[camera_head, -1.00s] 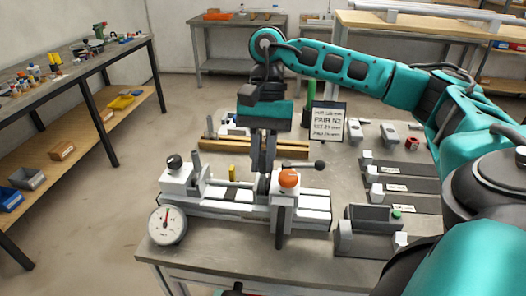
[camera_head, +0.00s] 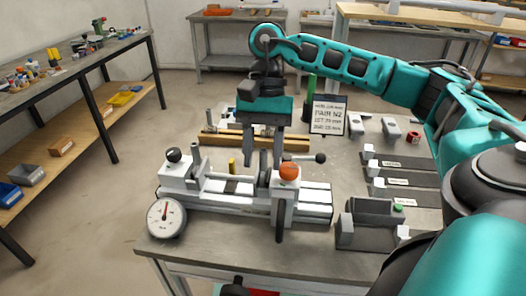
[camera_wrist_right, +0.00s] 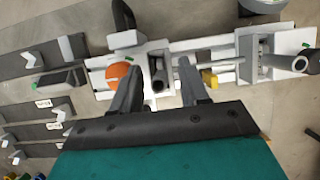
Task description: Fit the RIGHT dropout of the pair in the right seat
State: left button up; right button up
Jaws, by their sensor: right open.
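The jig (camera_head: 318,205) is a long pale fixture on the table, with a white left block (camera_head: 172,178) and a right block under an orange knob (camera_head: 289,173). My right gripper (camera_head: 262,161) is open just above the right seat. A small dark grey part, apparently the right dropout (camera_wrist_right: 158,79), stands at the right seat, between and beyond the spread fingers in the wrist view. It shows partly in the head view (camera_head: 264,178); I cannot tell whether it is fully seated. My left gripper is not in view.
A dial gauge (camera_head: 166,218) hangs at the jig's left front. A sign (camera_head: 328,116) reading PAIR N2 stands behind. Dark labelled trays (camera_head: 408,180) and a grey block with a green button (camera_head: 370,225) lie at right. A black-knobbed lever (camera_head: 320,158) sticks out beside the gripper.

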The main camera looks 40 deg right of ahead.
jog(key=p+v, duration=0.4)
jog(key=v, duration=0.9)
jog(key=shift+s+a+f, duration=0.1)
dwell(0.3)
